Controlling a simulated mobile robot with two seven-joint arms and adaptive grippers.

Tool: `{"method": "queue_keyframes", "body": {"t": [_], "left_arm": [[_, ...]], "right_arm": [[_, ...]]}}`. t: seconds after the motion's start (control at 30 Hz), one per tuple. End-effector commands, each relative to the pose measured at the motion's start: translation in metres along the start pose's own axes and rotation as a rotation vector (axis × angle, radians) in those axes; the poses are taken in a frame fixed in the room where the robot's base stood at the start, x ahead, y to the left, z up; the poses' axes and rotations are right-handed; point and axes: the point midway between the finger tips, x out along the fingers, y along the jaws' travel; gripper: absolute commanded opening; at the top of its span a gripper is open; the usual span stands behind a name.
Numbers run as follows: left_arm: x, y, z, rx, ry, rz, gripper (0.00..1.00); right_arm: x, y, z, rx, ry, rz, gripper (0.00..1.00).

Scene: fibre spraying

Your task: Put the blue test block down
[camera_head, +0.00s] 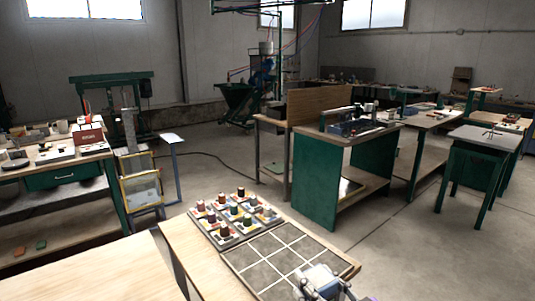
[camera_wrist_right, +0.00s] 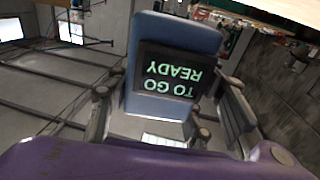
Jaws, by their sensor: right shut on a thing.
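In the right wrist view the blue test block (camera_wrist_right: 180,33) stands between the two fingers of my right gripper (camera_wrist_right: 168,105). A dark panel (camera_wrist_right: 170,82) on the block carries green letters reading "READY TO GO", upside down in the picture. In the head view my right gripper (camera_head: 325,288) is at the bottom edge, over the near right corner of the table, and partly cut off. The block is hard to make out there. The left gripper is not in view.
The wooden table (camera_head: 185,243) bears a tray (camera_head: 226,242) of several coloured spools and a dark grid mat (camera_head: 243,258) with empty squares. My right gripper is beside the mat's near right end. Another wooden surface (camera_head: 85,275) lies at the left.

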Motion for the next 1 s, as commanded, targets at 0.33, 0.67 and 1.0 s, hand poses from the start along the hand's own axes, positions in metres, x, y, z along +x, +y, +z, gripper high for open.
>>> {"method": "queue_keyframes", "body": {"t": [0.33,0.67,1.0], "left_arm": [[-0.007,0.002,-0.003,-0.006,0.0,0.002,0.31],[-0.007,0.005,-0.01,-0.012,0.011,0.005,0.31],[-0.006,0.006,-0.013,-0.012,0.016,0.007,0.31]], "right_arm": [[-0.074,-0.007,-0.011,0.01,0.005,0.357,0.0],[-0.12,0.002,0.011,0.0,0.002,0.524,0.0],[-0.124,0.002,0.016,-0.004,0.007,0.529,0.0]]}}
